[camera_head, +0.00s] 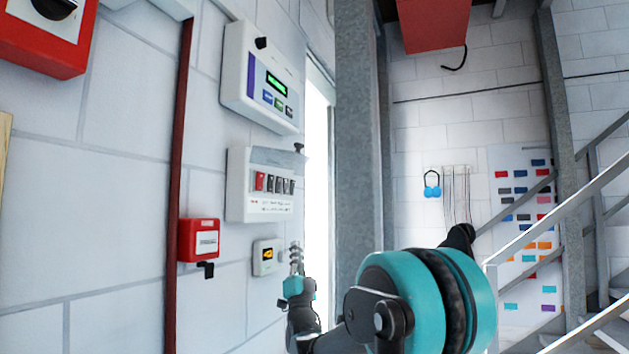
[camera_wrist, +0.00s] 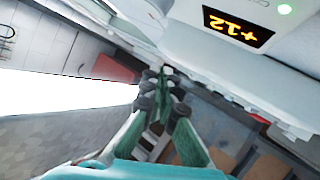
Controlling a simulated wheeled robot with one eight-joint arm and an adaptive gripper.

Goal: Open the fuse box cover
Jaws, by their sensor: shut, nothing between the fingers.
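The fuse box (camera_head: 240,205) is a white box on the left wall in the head view, with one red and several dark switches showing. A greyish see-through flap (camera_head: 275,157) with a black knob (camera_head: 299,147) at its right end juts out along the box's top edge; it looks like the cover, swung up. My gripper (camera_head: 296,256) is below and to the right of the fuse box, apart from it. Its fingers are together and empty, also in the wrist view (camera_wrist: 165,88). The fuse box cannot be made out clearly in the wrist view.
A small white unit with an amber display (camera_head: 263,257) is just left of my gripper; its "+12" reading (camera_wrist: 238,27) shows in the wrist view. A white panel (camera_head: 262,78) hangs above the fuse box, a red box (camera_head: 199,240) at lower left. A grey post (camera_head: 358,130) stands right.

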